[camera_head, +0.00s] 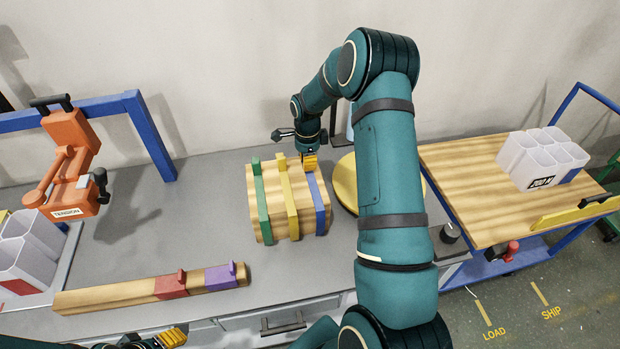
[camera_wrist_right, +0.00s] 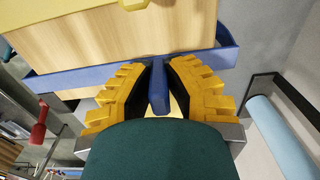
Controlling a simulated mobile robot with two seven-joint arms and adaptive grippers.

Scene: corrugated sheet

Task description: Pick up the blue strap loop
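The blue strap loop (camera_head: 319,200) runs around the right side of a strapped wooden block (camera_head: 272,205), with a tab standing up on top. My right gripper (camera_head: 310,163) is over that tab, pointing down. In the right wrist view the tab of the blue strap loop (camera_wrist_right: 158,88) stands between the two yellow fingers of my right gripper (camera_wrist_right: 160,75). Pale gaps show beside the tab near the finger bases; whether the tips press on it I cannot tell. My left gripper (camera_head: 170,338) is at the bottom edge, partly cut off, away from the block.
Green (camera_head: 261,205) and yellow (camera_head: 288,200) straps circle the same block. A beam with red (camera_head: 171,286) and purple (camera_head: 222,277) pieces lies in front. An orange tension tool (camera_head: 70,170) hangs at left. A yellow disc (camera_head: 346,185) lies right of the block. A cart (camera_head: 465,190) stands at right.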

